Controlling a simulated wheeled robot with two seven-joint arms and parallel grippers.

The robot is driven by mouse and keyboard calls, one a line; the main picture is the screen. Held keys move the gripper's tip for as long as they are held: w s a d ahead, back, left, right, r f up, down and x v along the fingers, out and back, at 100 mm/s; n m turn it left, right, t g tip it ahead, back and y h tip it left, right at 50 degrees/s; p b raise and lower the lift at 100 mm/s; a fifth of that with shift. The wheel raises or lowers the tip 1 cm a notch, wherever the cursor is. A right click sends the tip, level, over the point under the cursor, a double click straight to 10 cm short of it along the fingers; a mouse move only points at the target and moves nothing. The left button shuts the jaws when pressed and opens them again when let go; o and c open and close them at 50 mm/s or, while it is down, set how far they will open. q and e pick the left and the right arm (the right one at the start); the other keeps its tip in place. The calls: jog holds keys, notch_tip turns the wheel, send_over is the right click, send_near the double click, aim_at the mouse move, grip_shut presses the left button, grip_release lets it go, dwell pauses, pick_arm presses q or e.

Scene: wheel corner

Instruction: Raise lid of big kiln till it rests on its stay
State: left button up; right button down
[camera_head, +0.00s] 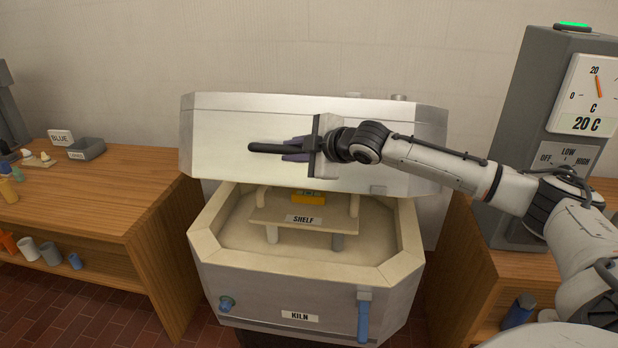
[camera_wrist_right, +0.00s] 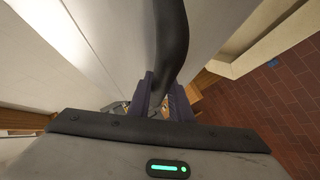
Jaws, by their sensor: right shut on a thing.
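The big kiln (camera_head: 280,288) stands in the middle with its lid (camera_head: 222,125) raised at a steep tilt along the back, so the chamber is open. My right gripper (camera_head: 296,148) is in front of the lid, shut on its dark handle (camera_head: 262,147). In the right wrist view the handle (camera_wrist_right: 172,35) runs between the purple fingers of the gripper (camera_wrist_right: 163,98). I cannot tell whether the lid rests on a stay; no stay shows clearly. My left gripper is not in view.
A blue lever (camera_head: 363,318) hangs at the kiln's front right. A wooden bench (camera_head: 120,190) stands left; a grey controller (camera_head: 517,130) reading 20 C stands right.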

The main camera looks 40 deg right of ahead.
jog(key=r, duration=0.1)
jog(key=w+d+r, duration=0.1)
jog(key=r, duration=0.1)
jog(key=shift+w+d+r, duration=0.15)
jog(key=shift+w+d, duration=0.1)
jog(key=shift+d, duration=0.15)
jog(key=shift+m+g+y, duration=0.6)
jog(key=shift+m+g, duration=0.1)
jog(key=shift+g, duration=0.1)
jog(key=w+d+r, duration=0.2)
jog(key=r, duration=0.1)
jog(key=w+d+r, duration=0.1)
jog(key=d+r, duration=0.1)
jog(key=r, duration=0.1)
jog(key=w+d+r, duration=0.2)
jog(key=r, duration=0.1)
jog(key=shift+w+d+r, duration=0.35)
jog(key=shift+r, duration=0.05)
jog(key=shift+w+d+r, duration=0.75)
jog(key=shift+d+r, duration=0.15)
jog(key=shift+r, duration=0.1)
